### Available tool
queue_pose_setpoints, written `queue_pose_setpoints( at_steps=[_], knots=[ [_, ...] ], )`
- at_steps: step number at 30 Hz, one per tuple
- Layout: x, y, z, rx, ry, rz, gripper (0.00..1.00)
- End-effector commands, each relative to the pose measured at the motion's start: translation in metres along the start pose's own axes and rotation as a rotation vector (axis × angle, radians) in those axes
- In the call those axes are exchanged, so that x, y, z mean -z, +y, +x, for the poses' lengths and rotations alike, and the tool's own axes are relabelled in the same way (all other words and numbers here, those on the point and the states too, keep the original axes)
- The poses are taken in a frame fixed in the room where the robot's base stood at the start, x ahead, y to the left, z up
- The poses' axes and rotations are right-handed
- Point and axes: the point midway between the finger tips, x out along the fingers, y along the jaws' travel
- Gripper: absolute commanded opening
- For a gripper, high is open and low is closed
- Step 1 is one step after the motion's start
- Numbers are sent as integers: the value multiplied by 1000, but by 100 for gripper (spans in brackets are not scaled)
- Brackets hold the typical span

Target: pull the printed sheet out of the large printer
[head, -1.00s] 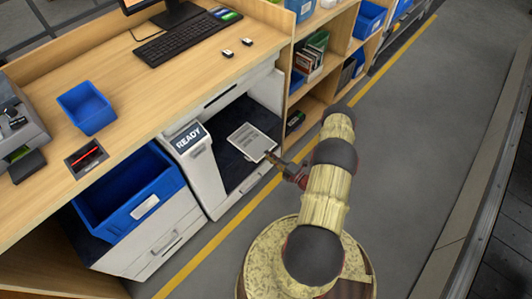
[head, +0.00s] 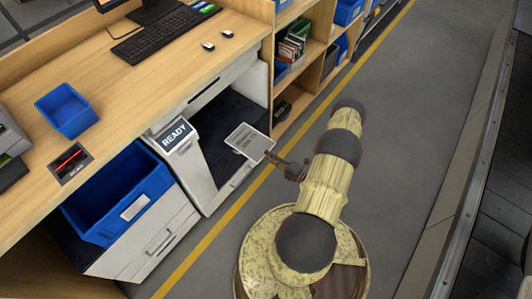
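The large printer (head: 208,185) is a white unit under the wooden counter, with a dark open bay and a panel reading READY (head: 175,134). The printed sheet (head: 248,141) is pale grey with lines of text. It sticks out past the front of the bay, roughly level. My gripper (head: 274,158) is at the sheet's near right corner, its fingers at the paper's edge. The fingers look closed on that corner, though they are small in this view. My arm reaches in from the right, over the floor.
A large blue bin (head: 118,196) sits on a white drawer unit left of the printer. A small blue tray (head: 67,110) and a keyboard (head: 152,41) are on the counter (head: 150,85). Shelves (head: 308,70) stand beyond the printer. The grey floor (head: 390,130) right of the yellow line is clear.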

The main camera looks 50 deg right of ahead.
Motion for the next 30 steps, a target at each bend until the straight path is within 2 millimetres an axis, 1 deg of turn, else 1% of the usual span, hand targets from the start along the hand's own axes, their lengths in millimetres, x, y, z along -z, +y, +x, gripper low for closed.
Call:
queue_pose_setpoints(
  at_steps=[3,12,16,30],
  knots=[
    [0,0,-9,0,-2,1,0],
    [-1,0,-30,-1,-2,0,0],
    [0,0,-33,-1,0,0,0],
    [0,0,-33,-1,0,0,0]
  ],
)
